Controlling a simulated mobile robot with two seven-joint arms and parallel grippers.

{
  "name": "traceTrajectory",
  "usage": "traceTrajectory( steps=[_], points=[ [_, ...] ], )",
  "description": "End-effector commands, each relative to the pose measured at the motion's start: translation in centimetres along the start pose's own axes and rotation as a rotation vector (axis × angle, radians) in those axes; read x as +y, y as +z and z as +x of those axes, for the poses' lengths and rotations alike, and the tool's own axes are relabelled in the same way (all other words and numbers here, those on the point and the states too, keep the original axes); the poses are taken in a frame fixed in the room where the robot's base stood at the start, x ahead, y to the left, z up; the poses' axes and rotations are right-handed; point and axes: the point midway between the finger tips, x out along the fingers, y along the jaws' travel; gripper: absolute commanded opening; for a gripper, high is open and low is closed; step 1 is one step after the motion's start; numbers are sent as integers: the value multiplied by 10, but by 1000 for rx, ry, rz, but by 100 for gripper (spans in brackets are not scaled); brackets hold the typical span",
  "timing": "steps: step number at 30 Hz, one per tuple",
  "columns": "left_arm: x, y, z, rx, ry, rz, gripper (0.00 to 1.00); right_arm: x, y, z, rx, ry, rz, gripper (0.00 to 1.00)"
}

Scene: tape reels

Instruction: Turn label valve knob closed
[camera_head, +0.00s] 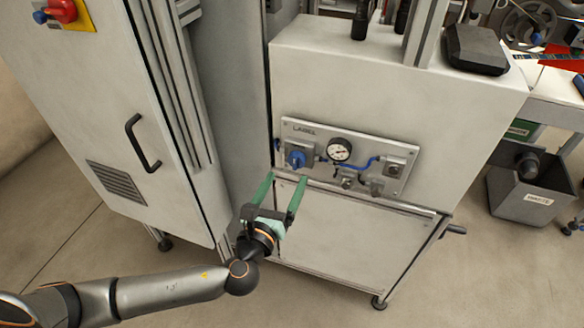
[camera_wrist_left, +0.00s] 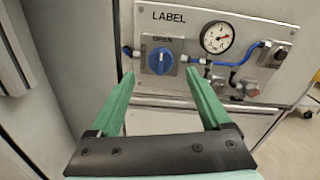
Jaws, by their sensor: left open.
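The blue label valve knob (camera_head: 296,158) is on the panel (camera_head: 348,135) marked LABEL, on the front of the grey machine. In the left wrist view the knob (camera_wrist_left: 160,61) sits under the word OPEN, with a light stripe running near upright on its face. My left gripper (camera_head: 288,177) is open, its green fingers pointing at the panel just below the knob. In the left wrist view the left gripper (camera_wrist_left: 159,76) has its fingertips spread wider than the knob, one toward each side and slightly lower. Nothing is between the fingers. My right gripper is not in view.
A pressure gauge (camera_head: 339,150) and blue tubing (camera_head: 368,162) lie right of the knob. A tall cabinet (camera_head: 110,110) with a black handle (camera_head: 142,143) stands close on the left. A grey waste bin (camera_head: 532,193) is on the right. The floor in front is clear.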

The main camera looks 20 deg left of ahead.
Motion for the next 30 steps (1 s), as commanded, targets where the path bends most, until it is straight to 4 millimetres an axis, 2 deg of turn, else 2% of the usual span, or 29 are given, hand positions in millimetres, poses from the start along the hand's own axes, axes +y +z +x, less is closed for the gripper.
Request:
traceTrajectory(
  steps=[3, 9, 20, 30],
  points=[
    [0, 0, 23, -2, 0, 0, 82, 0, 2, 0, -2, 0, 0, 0],
    [0, 0, 46, 1, 0, -1, 82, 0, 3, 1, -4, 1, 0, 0],
    [0, -1, 51, 2, 0, -3, 82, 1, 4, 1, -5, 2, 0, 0],
    [0, -1, 51, 2, 0, -3, 46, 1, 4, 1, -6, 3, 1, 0]
  ],
)
